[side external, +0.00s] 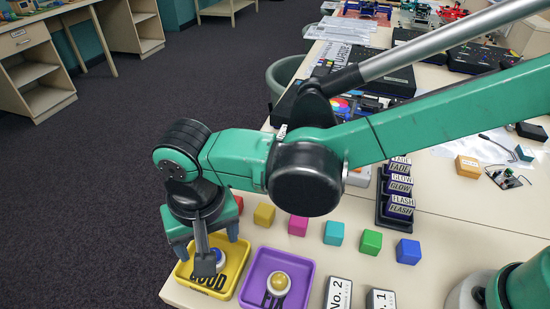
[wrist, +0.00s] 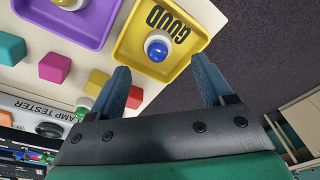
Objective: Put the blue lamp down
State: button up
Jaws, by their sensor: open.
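The blue lamp (wrist: 158,46), a blue dome on a white base, stands in the yellow tray marked GOOD (wrist: 131,57). In the side view the lamp (side external: 217,257) is partly hidden by my arm's end, in the yellow tray (side external: 238,252) at the table's near left corner. My gripper (wrist: 162,74) is open, with its two blue-grey fingers spread wide apart. No finger touches the lamp in the wrist view, and nothing is between the fingertips. In the side view my gripper (side external: 207,247) is above the yellow tray.
A purple tray (side external: 252,289) with a yellow lamp (side external: 278,284) stands beside the yellow tray. Several coloured cubes, including a blue one (side external: 408,251), form a row behind. A lamp tester (wrist: 22,118) and green lamp (wrist: 84,104) show in the wrist view. The floor (wrist: 245,70) lies past the table edge.

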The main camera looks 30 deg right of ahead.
notch_tip(320, 180, up, 7)
jog(key=w+d+r+t+y, duration=0.1)
jog(key=w+d+r+t, duration=0.15)
jog(key=d, duration=1.45)
jog(key=s+d+f+t, duration=0.1)
jog(key=d, duration=0.5)
jog(key=s+d+f+t+h, duration=0.1)
jog(key=s+d+t, duration=0.1)
jog(key=d, duration=0.5)
jog(key=shift+s+d, duration=0.15)
jog(key=shift+s, duration=0.15)
